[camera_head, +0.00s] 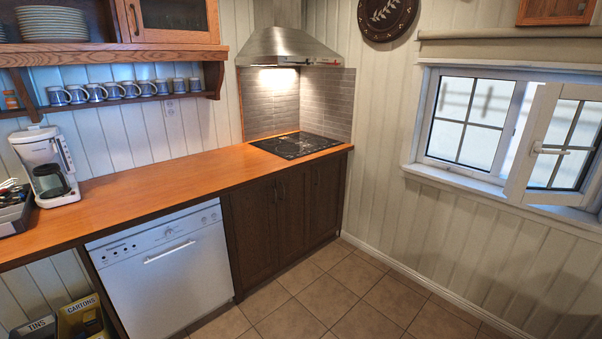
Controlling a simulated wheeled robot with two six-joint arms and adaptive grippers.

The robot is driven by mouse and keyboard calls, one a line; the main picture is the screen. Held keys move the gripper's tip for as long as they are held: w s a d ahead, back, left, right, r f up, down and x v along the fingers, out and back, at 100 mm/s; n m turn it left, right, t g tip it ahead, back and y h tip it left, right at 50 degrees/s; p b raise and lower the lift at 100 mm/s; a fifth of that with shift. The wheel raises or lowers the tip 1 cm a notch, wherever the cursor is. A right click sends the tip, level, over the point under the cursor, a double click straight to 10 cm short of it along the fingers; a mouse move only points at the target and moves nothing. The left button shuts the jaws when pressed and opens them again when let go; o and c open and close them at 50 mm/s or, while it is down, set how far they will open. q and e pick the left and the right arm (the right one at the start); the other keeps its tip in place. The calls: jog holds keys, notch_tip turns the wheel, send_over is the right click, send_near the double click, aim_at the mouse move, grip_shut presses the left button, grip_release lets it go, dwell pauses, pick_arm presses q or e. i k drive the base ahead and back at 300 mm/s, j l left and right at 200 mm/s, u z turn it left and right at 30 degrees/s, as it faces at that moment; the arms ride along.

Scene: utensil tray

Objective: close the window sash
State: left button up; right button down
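The window (424,115) is in the right wall, at the right of the head view. Its left pane is a fixed white frame with dark bars. The window sash (515,166) is white, with a handle (549,150) on its left stile. The sash stands open, swung into the room at an angle to the wall. A gap to the outside shows between the fixed pane and the sash. The right side of the sash is cut off by the picture edge. Neither of my grippers is in view.
A wooden counter (150,178) runs along the left wall with a coffee maker (62,195), a cooktop (296,144) and a dishwasher (165,262) below. A rolled blind (500,47) hangs above the window. The tiled floor (365,305) below the window is clear.

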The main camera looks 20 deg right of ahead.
aim_at(586, 188)
jog(key=i+l+z, duration=0.2)
jog(key=i+z, duration=0.2)
jog(key=i+l+z, duration=0.1)
jog(key=i+z, duration=0.7)
jog(key=i+l+z, duration=0.4)
jog(key=i+l, duration=0.7)
jog(key=i, duration=0.1)
